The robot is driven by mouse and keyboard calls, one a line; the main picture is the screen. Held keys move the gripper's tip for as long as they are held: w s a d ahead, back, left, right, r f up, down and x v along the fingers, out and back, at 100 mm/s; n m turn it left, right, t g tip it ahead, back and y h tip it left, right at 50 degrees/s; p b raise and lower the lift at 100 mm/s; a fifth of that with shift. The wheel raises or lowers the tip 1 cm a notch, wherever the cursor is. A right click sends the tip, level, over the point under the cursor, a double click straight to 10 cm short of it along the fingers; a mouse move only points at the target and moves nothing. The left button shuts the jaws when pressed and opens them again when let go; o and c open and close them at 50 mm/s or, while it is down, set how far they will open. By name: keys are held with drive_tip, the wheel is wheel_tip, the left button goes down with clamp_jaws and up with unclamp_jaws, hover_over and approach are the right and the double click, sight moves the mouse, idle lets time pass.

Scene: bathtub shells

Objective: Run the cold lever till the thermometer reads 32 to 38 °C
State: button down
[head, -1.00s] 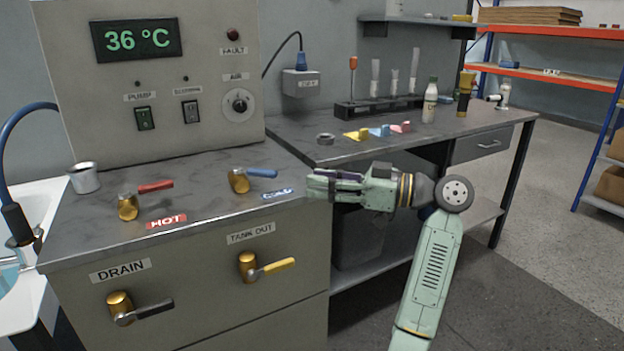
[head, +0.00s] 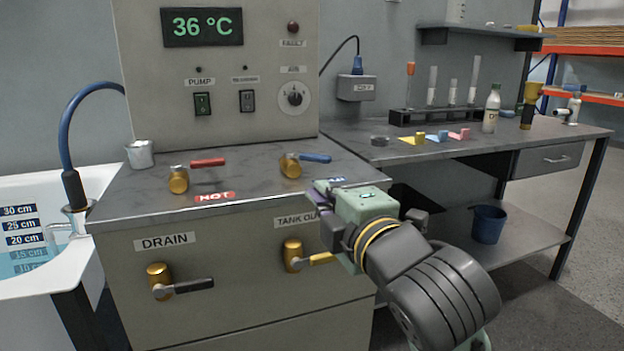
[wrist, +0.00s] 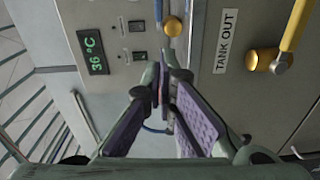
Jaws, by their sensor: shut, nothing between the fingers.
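The thermometer display (head: 201,26) reads 36 °C in green; it also shows sideways in the wrist view (wrist: 93,51). The cold lever (head: 314,157) has a blue handle on a brass body and points right on the counter. Its blue handle also shows at the top of the wrist view (wrist: 158,10). My gripper (head: 362,207) is at the counter's front edge, in front of and right of the cold lever, apart from it. In the wrist view its purple-padded fingers (wrist: 164,82) meet at the tips, shut and empty. The head view hides the fingertips.
The red hot lever (head: 207,162) and a metal cup (head: 140,154) stand left on the counter. The drain lever (head: 185,287) and yellow tank-out lever (head: 321,258) stick out of the cabinet front. A tub (head: 50,275) holds water at left. A bench is at right.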

drive_tip(key=p, duration=1.3)
approach(304, 156)
drive_tip(key=s+a, duration=0.2)
drive_tip(key=a, duration=0.1)
drive_tip(key=w, duration=0.2)
drive_tip(key=w+p, duration=0.1)
drive_tip(key=w, duration=0.2)
drive_tip(key=shift+w+d, duration=0.2)
drive_tip(key=shift+w+d+f+p, duration=0.1)
drive_tip(key=shift+w+d+p, duration=0.2)
drive_tip(key=shift+w, duration=0.3)
drive_tip(key=shift+w+d+n+y+b, duration=0.1)
drive_tip(key=shift+d+n+y+b, duration=0.15)
drive_tip(key=shift+n+y+b, duration=0.35)
